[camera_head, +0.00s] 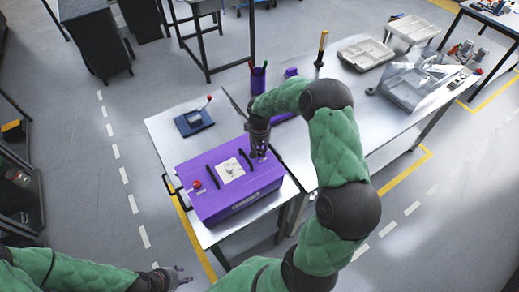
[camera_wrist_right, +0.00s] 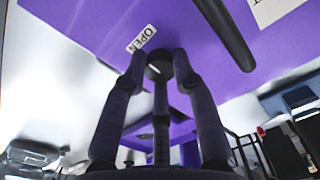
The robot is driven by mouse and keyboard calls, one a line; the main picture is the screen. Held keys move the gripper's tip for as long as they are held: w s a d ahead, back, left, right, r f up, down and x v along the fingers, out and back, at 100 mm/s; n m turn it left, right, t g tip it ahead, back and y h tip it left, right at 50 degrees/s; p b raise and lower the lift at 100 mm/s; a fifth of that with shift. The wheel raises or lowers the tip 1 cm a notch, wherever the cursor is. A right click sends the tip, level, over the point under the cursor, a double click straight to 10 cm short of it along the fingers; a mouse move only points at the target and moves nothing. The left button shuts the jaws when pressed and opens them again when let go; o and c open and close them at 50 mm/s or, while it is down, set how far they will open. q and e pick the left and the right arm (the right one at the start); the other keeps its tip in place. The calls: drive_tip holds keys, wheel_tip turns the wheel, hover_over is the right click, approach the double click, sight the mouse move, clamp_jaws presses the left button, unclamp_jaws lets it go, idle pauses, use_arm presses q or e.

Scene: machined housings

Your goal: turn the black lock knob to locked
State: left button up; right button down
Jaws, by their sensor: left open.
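The purple housing (camera_head: 210,198) sits on the near metal table, with a white label and black handles on top. My right gripper (camera_head: 259,152) is over its far right corner. In the right wrist view, the round black lock knob (camera_wrist_right: 158,68) with a white pointer line sits between the fingertips of my right gripper (camera_wrist_right: 160,60). The fingers flank the knob and appear to touch it. An "OPEN" label (camera_wrist_right: 141,39) is beside the knob. In the head view the gripper hides the knob. My left gripper (camera_head: 180,275) is open and empty, low in front of the table.
A red button (camera_head: 197,184) is on the housing's left side. A pen cup (camera_head: 258,80), a screwdriver (camera_head: 321,48), a tray (camera_head: 366,54) and a clear box (camera_head: 410,85) are on the table to the right.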

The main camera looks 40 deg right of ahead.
drive_tip(key=shift+n, duration=0.3)
drive_tip(key=n, duration=0.3)
drive_tip(key=shift+n, duration=0.3)
drive_tip(key=n, duration=0.4)
drive_tip(key=shift+n, duration=0.3)
drive_tip(key=n+p, duration=0.1)
drive_tip(key=n, duration=0.3)
drive_tip(key=shift+n+p, duration=0.75)
drive_tip(key=shift+n, duration=1.75)
drive_tip(key=c, duration=1)
unclamp_jaws()
